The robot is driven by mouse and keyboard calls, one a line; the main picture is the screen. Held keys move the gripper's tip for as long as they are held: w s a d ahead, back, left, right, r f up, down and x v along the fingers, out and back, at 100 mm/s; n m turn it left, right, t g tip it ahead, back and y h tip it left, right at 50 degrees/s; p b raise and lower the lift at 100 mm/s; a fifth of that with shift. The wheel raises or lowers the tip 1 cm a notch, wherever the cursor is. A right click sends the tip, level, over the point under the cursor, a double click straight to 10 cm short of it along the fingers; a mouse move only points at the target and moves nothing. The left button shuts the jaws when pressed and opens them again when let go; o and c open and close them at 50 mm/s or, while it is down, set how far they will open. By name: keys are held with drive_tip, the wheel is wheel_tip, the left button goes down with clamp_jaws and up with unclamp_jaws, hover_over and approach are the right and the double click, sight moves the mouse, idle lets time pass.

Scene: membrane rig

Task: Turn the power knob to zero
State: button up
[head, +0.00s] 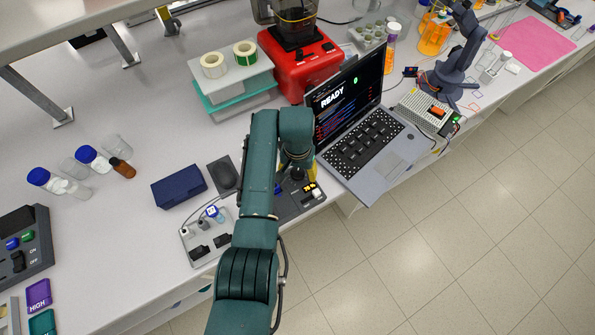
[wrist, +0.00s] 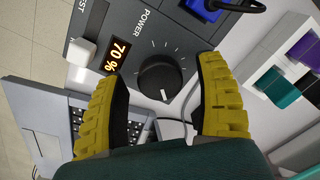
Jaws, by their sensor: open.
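The power knob (wrist: 160,78) is a round black knob with a white pointer line, on a dark grey control panel (wrist: 195,45). In the wrist view its pointer points toward the bottom of the picture, and tick marks surround part of it. Beside it are the word POWER and a lit display (wrist: 117,55) reading 70 %. My gripper (wrist: 158,85) is open, with its yellow ribbed fingers on either side of the knob and visible gaps to it.
An open laptop (head: 365,150) reading READY stands right of the panel. A dark blue box (head: 179,187) and a small connector board (head: 205,240) lie left.

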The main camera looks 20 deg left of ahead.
drive_tip(key=c, duration=1.2)
drive_tip(key=shift+c, duration=0.2)
